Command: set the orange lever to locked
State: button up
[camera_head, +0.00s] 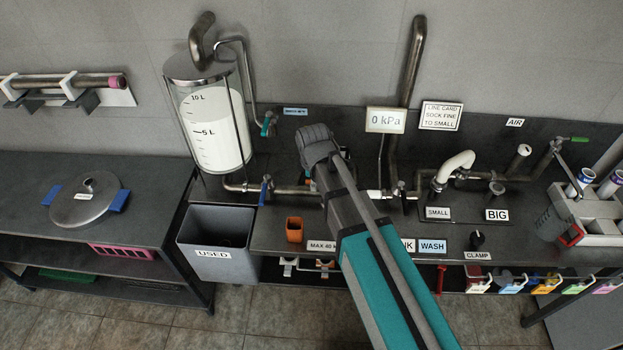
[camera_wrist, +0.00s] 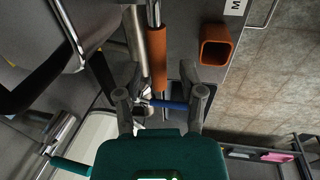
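An orange sleeve-like handle (camera_wrist: 157,58), which I take to be the orange lever, runs lengthwise beside a steel pipe in the wrist view, just beyond my fingertips. In the head view my gripper and arm largely hide that spot. My gripper (camera_wrist: 160,102) is open, with its two dark fingers apart and nothing gripped. In the head view my gripper (camera_head: 317,143) is above the pipe line, right of the tank. A blue handle (camera_wrist: 170,105) shows between the fingertips in the wrist view, seemingly farther away. I cannot read any locked mark.
A glass tank (camera_head: 212,125) with white contents stands left of my gripper. A blue valve handle (camera_head: 264,190) sits on the pipe below it. A grey USED bin (camera_head: 215,262) and an orange cup (camera_head: 294,229) are at the front. A pressure display (camera_head: 386,120) hangs behind.

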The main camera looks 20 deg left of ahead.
grip_shut()
jog(key=shift+a, duration=0.25)
jog(key=shift+d, duration=0.1)
jog(key=shift+s, duration=0.1)
